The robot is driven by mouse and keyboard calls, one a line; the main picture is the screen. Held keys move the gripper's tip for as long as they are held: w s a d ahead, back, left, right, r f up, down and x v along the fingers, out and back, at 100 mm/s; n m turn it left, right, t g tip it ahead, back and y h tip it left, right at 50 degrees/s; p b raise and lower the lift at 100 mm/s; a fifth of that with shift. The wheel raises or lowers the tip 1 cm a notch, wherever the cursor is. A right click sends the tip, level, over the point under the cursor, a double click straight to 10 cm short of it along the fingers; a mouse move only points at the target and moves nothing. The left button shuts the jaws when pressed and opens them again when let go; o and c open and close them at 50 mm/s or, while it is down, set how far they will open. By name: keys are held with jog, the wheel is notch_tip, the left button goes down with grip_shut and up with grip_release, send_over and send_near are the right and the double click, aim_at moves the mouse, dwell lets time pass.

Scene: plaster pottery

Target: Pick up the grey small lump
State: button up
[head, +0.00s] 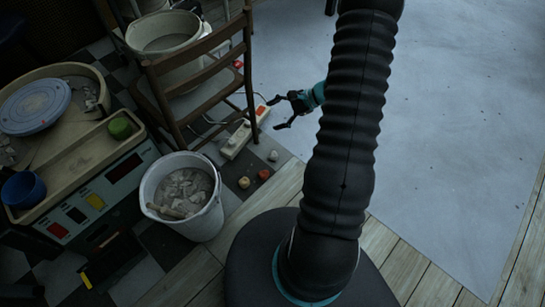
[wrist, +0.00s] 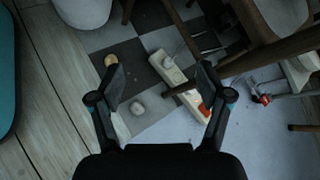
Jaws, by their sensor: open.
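The grey small lump (head: 273,155) lies on the floor beside the white power strip in the head view. In the wrist view the lump (wrist: 137,107) sits between my two fingers, nearer the left one. My gripper (head: 274,113) is open and empty, with its fingers spread. In the head view it appears just beyond the lump, near the power strip's red end. The wrist view shows both fingers of my gripper (wrist: 160,80) apart, with nothing touching the lump.
A yellowish lump (head: 244,182) and a red lump (head: 264,174) lie nearby. The power strip (head: 236,142) runs close to the wooden chair (head: 199,76). A white bucket (head: 158,214) of rubble stands left. The pale floor (head: 440,130) on the right is clear.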

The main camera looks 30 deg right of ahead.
jog(key=s+d+f+m+t, duration=0.1)
jog(key=d+f+m+t, duration=0.15)
jog(key=f, duration=0.45)
jog(key=s+d+f+m+t, duration=0.1)
jog(key=d+f+m, duration=0.3)
jog(key=f, duration=0.4)
jog(key=m+t+h, duration=0.3)
jog(key=m, duration=0.3)
send_near(277, 157)
jog(key=v, duration=0.2)
jog(key=shift+s+d+r+n+b, duration=0.15)
jog(key=shift+d+r+n+b, duration=0.1)
jog(key=shift+r+b, duration=0.15)
jog(key=shift+a+f, duration=0.1)
jog(key=shift+f, duration=0.1)
jog(key=x, duration=0.7)
jog(key=shift+w+a, duration=0.1)
jog(key=shift+w, duration=0.25)
jog(key=shift+x, duration=2.9)
jog(key=shift+s+a+f, duration=0.1)
jog(key=shift+s+a, duration=0.05)
jog(key=shift+c, duration=0.3)
jog(key=c, duration=1.2)
